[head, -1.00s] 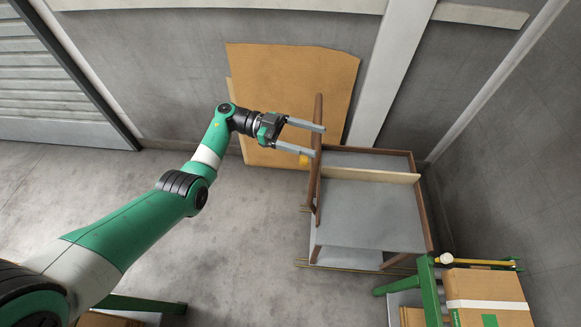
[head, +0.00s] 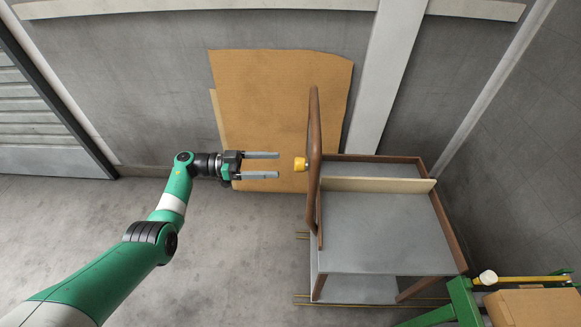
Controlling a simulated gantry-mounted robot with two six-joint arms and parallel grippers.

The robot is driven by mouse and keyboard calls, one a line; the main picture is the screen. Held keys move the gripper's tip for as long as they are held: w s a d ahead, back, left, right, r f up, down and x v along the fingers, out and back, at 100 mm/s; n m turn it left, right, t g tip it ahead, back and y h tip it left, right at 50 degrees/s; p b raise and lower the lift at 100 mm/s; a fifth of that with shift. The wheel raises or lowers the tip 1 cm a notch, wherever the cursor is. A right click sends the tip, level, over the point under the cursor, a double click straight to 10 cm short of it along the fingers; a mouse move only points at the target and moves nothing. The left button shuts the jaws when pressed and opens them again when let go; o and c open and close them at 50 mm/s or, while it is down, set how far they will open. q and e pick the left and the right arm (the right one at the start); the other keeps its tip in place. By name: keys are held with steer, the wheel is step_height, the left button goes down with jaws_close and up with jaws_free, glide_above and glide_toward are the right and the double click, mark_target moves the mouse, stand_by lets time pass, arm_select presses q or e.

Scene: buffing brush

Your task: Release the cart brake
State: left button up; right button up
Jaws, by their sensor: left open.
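The cart (head: 375,232) stands near the back wall, with a grey top, brown wooden edges and an upright brown handle (head: 314,150) on its left side. A small yellow knob (head: 300,164) sticks out to the left from the handle side; it looks like the brake control, though I cannot be sure. My left gripper (head: 279,165) is open and empty, its two fingers pointing right toward the knob. The fingertips are a short gap to the left of the knob, one above and one below its level in the picture. My right gripper is not in view.
A large cardboard sheet (head: 270,95) leans on the back wall behind the gripper and knob. A green frame (head: 462,302) with a cardboard box (head: 535,307) and a yellow bar is at the lower right. Thin rods lie under the cart. The floor (head: 230,260) left of the cart is clear.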

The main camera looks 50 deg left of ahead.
mark_target(304, 165)
arm_select(q)
steer(key=b+x, duration=0.1)
steer(key=x, duration=0.5)
steer(key=shift+b, duration=0.4)
jaws_close()
